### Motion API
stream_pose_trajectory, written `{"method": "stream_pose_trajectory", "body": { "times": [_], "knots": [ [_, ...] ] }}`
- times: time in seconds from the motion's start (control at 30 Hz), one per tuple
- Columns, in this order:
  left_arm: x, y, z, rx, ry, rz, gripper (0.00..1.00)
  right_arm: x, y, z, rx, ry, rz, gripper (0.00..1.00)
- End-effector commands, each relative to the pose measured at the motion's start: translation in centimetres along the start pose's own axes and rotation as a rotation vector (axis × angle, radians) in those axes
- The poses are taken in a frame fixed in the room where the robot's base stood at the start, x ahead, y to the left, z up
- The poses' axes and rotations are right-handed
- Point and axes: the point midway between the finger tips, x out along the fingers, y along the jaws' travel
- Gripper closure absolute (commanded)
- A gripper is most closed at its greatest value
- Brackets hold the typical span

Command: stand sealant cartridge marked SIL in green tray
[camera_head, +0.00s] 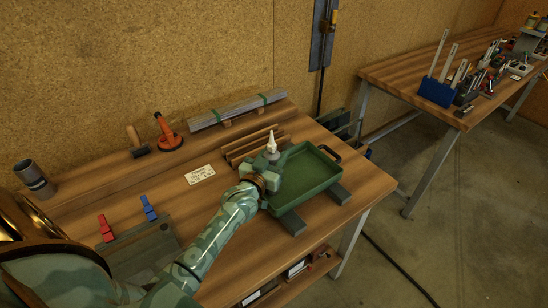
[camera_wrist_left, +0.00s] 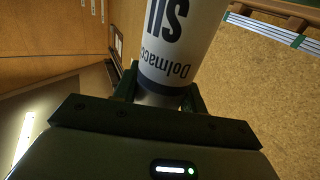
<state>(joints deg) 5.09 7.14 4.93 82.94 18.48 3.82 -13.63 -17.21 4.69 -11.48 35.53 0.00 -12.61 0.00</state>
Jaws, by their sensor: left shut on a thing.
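The sealant cartridge (camera_wrist_left: 172,45) is white with a dark band and the letters SIL, upside down in the left wrist view. Its pale nozzle (camera_head: 271,142) points up in the head view. My left gripper (camera_head: 268,170) is shut on the cartridge, and the fingers (camera_wrist_left: 160,100) flank it in the wrist view. The green tray (camera_head: 325,187) sits on the bench on dark supports. The gripper and cartridge are at its left side. The arm hides the cartridge's lower part, so I cannot tell whether it touches the tray. My right gripper is not in view.
Wooden strips (camera_head: 245,150) lie behind the gripper, with a strapped bundle of rods (camera_head: 238,110) further back. A label card (camera_head: 200,174), an orange suction lifter (camera_head: 168,134) and red (camera_head: 105,228) and blue (camera_head: 148,207) clamps are to the left. The tray's right part is clear.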

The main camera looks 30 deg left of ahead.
Motion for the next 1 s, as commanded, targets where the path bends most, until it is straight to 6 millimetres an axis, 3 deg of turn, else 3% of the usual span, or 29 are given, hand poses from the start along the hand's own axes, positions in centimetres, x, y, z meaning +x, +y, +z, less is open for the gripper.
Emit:
{"method": "stream_pose_trajectory", "body": {
  "times": [0.27,0.3,0.33,0.37,0.73,1.0],
  "knots": [
    [0.0,0.0,0.1,0.0,0.002,0.0,1.0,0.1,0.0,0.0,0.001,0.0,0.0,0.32],
    [0.0,0.0,0.1,0.0,0.0,0.0,0.47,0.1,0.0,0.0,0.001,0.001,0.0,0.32],
    [0.0,0.0,0.1,0.0,0.0,0.0,0.39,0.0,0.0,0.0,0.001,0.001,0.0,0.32],
    [0.0,0.0,0.1,0.0,0.0,0.0,0.36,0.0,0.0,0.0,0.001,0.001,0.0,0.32],
    [-0.7,0.0,-0.1,0.0,-0.001,0.0,0.36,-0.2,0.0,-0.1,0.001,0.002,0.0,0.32],
    [-6.7,0.0,-0.2,0.0,-0.003,0.0,0.36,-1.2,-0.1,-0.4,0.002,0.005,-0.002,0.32]
  ]
}}
